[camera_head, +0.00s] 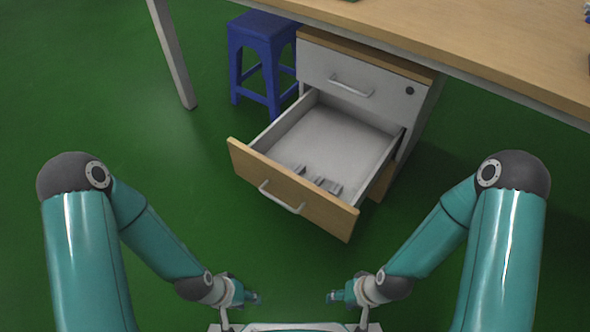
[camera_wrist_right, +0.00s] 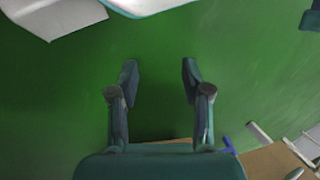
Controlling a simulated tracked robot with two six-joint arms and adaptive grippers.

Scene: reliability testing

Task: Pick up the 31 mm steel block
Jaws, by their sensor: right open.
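Several small grey metal blocks (camera_head: 328,185) lie on the floor of the open drawer (camera_head: 335,138), near its wooden front. They look alike and small, and I cannot tell which one is the 31 mm steel block. My right gripper (camera_head: 333,297) is outside the drawer, in front of it and nearer to me. In the right wrist view the right gripper (camera_wrist_right: 160,70) is open and empty above green floor. My left gripper (camera_head: 254,298) is also outside the drawer on the near side. Its fingers are too small to tell whether they are open.
The drawer belongs to a white cabinet (camera_head: 385,88) under a wooden table (camera_head: 480,45). The drawer front (camera_head: 310,202) with its handle stands between my grippers and the blocks. A blue stool (camera_head: 262,50) is beside the cabinet. The green floor (camera_head: 120,120) on the left is clear.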

